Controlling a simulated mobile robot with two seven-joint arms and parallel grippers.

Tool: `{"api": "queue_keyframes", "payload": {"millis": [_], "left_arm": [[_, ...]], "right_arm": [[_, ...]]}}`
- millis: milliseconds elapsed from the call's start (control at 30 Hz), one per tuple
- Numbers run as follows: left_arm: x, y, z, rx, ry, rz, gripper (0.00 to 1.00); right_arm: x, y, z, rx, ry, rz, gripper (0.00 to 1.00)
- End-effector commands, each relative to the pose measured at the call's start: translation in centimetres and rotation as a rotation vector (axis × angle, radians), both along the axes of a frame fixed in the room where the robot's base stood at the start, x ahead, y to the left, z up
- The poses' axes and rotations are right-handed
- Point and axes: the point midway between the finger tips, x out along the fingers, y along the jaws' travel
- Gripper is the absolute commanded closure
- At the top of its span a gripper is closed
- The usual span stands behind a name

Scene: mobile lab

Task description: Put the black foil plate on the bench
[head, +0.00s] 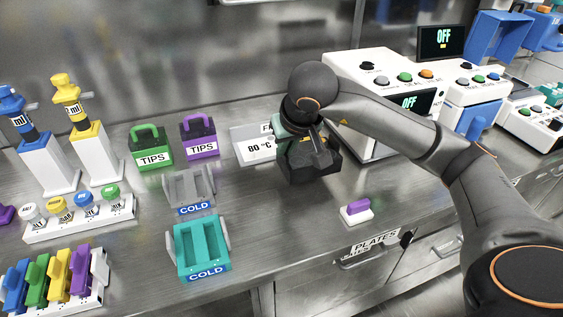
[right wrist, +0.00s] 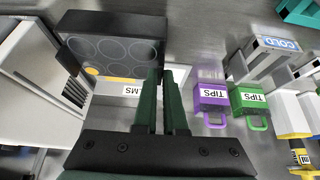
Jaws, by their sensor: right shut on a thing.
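The black foil plate (head: 312,168) is a dark block below my right gripper (head: 308,128) in the head view, over the back middle of the bench (head: 290,225). In the right wrist view the black plate (right wrist: 110,45) shows round wells on its face and a tab at one side. The two dark green fingers of my right gripper (right wrist: 160,85) are close together at the plate's edge and shut on it. My arm hides part of the plate in the head view. I cannot tell whether it touches the bench. My left gripper is not in view.
A white unit marked 80 °C (head: 258,147) stands just left of the plate. A white machine with an OFF display (head: 365,75) stands right behind it. A teal COLD rack (head: 202,248) and a grey one (head: 188,186) stand left.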

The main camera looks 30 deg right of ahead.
Motion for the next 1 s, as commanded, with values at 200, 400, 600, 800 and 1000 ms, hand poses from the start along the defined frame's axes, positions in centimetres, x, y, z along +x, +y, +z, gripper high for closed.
{"api": "queue_keyframes", "payload": {"millis": [200, 400, 600, 800, 1000], "left_arm": [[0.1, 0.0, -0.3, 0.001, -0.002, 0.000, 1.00], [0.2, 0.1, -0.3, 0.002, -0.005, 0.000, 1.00], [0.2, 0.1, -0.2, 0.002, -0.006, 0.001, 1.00], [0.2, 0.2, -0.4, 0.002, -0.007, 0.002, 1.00], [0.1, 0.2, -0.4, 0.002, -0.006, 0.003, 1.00]], "right_arm": [[0.7, 0.7, -2.6, -0.001, 0.003, 0.001, 1.00], [0.7, 0.6, -4.1, -0.001, -0.003, 0.001, 1.00], [0.7, 0.6, -4.1, -0.001, -0.003, 0.001, 1.00], [0.7, 0.6, -4.4, -0.001, -0.002, 0.001, 0.87], [0.7, 0.6, -4.4, -0.001, -0.001, 0.001, 0.65]]}}
